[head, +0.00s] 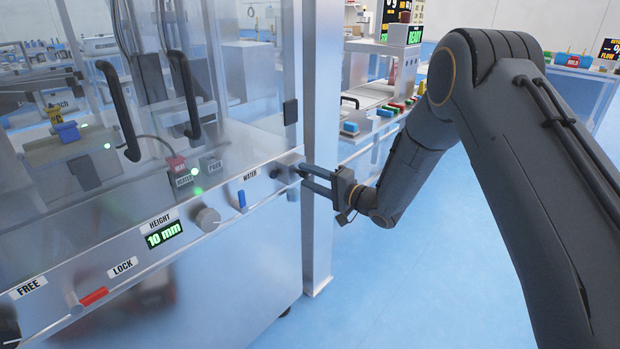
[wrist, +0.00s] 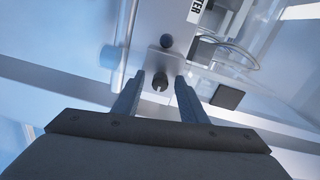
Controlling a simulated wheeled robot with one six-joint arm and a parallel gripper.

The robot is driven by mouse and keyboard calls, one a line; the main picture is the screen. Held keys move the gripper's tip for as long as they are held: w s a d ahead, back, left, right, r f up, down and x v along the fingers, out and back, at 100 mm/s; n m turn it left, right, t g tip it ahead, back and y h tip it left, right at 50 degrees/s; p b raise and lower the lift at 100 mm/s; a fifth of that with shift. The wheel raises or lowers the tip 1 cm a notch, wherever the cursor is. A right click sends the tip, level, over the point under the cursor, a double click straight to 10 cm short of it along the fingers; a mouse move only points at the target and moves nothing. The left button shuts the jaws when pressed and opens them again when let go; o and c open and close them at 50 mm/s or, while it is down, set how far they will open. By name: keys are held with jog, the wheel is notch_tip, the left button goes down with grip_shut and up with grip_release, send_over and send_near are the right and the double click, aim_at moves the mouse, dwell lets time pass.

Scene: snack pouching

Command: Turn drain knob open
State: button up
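My gripper (head: 304,174) is open beside the front right corner of the metal machine, its fingers pointing at the front panel. I see no drain label; this knob is nearest to my fingers. In the head view it is hard to make out by the fingertips. A second dark round knob (wrist: 167,41) lies just beyond it and shows at the panel's right end (head: 274,172). The WATER label (head: 251,174) is left of it.
A blue lever (head: 242,201), a round grey knob (head: 208,219), a green 10 mm display (head: 164,234) and a red lock handle (head: 94,297) line the panel leftward. Clear doors with black handles (head: 120,110) stand above. A metal post (head: 318,230) stands at the corner. Blue floor rightward is open.

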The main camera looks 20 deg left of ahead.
jog(key=v, duration=0.8)
jog(key=shift+b, duration=0.35)
